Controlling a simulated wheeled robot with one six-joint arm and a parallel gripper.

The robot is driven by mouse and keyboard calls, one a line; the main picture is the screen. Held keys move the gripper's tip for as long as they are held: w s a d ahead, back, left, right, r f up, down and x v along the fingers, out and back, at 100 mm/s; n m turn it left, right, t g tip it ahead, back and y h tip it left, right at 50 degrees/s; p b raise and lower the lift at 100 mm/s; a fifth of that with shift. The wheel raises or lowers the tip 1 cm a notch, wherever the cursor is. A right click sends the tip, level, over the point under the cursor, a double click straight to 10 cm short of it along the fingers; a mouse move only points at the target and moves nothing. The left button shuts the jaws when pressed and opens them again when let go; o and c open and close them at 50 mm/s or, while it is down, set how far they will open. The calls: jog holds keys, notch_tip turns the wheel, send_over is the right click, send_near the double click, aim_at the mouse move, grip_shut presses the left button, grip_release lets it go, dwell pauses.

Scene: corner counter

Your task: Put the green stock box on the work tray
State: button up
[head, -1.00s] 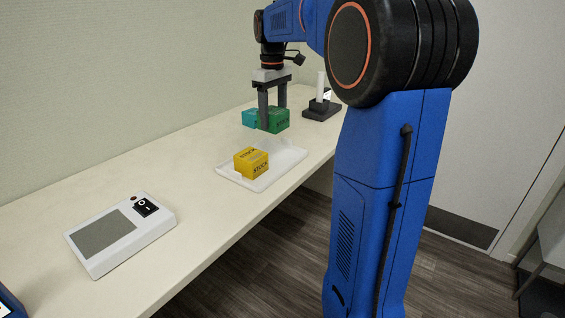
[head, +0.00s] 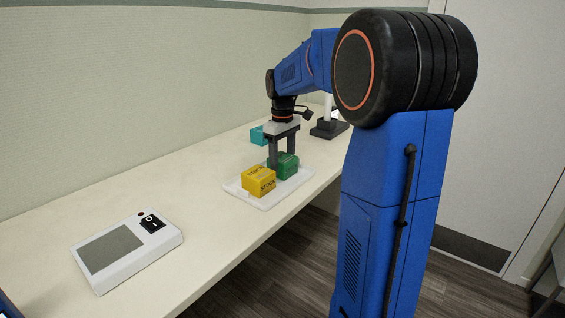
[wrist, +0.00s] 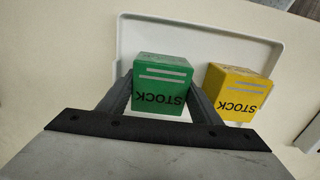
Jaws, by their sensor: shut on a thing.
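The green stock box (head: 288,166) is between the fingers of my gripper (head: 282,160), which is shut on it. In the wrist view the green box (wrist: 162,85) sits between both fingers, with its STOCK label showing. The white work tray (head: 262,204) lies on the counter under and around the box. In the head view the box is at the tray's far part; I cannot tell whether it touches the tray floor. A yellow stock box (head: 258,181) stands on the tray beside the green one, with a small gap in the wrist view (wrist: 238,92).
A teal box (head: 258,136) stands on the counter behind the tray. A dark stand with a white post (head: 328,128) is further back right. A white device with a grey screen (head: 126,250) lies front left. The counter between device and tray is clear.

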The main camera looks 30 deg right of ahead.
aim_at(282, 157)
jog(key=o, duration=1.2)
jog(key=shift+f, duration=0.1)
notch_tip(282, 157, up, 12)
jog(key=shift+r, duration=0.15)
jog(key=s+a+f+m+t, duration=0.1)
jog(key=s+a+f, duration=0.4)
jog(key=s, duration=0.5)
jog(key=s+a+f+m+t, duration=0.1)
jog(key=s+a+f, duration=0.4)
jog(key=s, duration=0.5)
jog(key=s+a+f+m+t, duration=0.2)
jog(key=s+a+f, duration=0.4)
jog(key=s, duration=0.4)
jog(key=shift+s+f+t, duration=0.15)
jog(key=shift+f+t, duration=0.25)
jog(key=shift+f, duration=0.2)
